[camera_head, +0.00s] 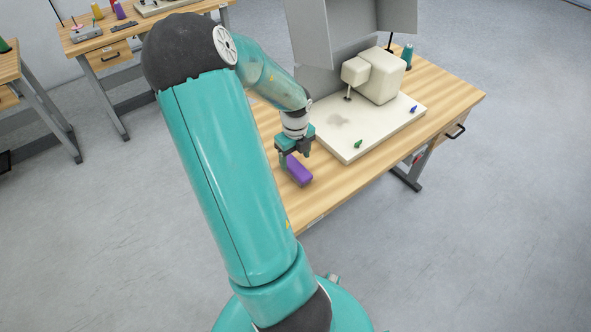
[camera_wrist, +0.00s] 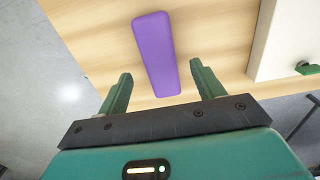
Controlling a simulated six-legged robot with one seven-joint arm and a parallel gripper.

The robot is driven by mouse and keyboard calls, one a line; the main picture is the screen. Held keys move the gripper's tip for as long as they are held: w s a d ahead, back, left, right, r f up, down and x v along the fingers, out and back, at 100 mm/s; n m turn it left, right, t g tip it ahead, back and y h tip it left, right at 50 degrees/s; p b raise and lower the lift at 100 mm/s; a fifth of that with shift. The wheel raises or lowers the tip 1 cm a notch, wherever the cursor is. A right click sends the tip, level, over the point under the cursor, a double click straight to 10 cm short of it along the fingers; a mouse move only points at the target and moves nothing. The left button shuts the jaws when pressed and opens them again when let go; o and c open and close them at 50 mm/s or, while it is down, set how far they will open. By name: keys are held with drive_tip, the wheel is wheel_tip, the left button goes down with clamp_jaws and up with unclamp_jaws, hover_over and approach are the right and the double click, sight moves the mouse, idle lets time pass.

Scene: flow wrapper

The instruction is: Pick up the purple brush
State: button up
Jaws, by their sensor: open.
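The purple brush (camera_head: 299,171) lies on the wooden table, to the left of the cream machine base. In the wrist view the purple brush (camera_wrist: 156,52) is a long block with rounded ends, its near end close to the gap between my fingers. My gripper (camera_head: 293,155) is just above the table beside the brush and hides its far end in the head view. In the wrist view my gripper (camera_wrist: 161,82) has its two green fingers apart, with nothing held between them.
The cream machine base (camera_head: 375,128) carries a blocky cream machine head (camera_head: 380,75) and small green and blue pieces. A grey panel (camera_head: 318,40) stands behind it. A teal spool (camera_head: 407,56) is at the back. The wooden table (camera_head: 452,88) has bare room around the brush.

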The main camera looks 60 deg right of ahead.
sight(295, 166)
wheel_tip(295, 166, down, 5)
drive_tip(key=shift+f, duration=0.2)
drive_tip(key=c, duration=1.1)
drive_tip(key=shift+r, duration=0.1)
drive_tip(key=shift+r, duration=0.5)
drive_tip(key=shift+a+r, duration=1.95)
drive_tip(key=shift+a, duration=0.4)
drive_tip(key=shift+a+r, duration=2)
drive_tip(key=shift+a, duration=0.3)
drive_tip(key=shift+a+r, duration=1.95)
drive_tip(key=shift+a, duration=0.4)
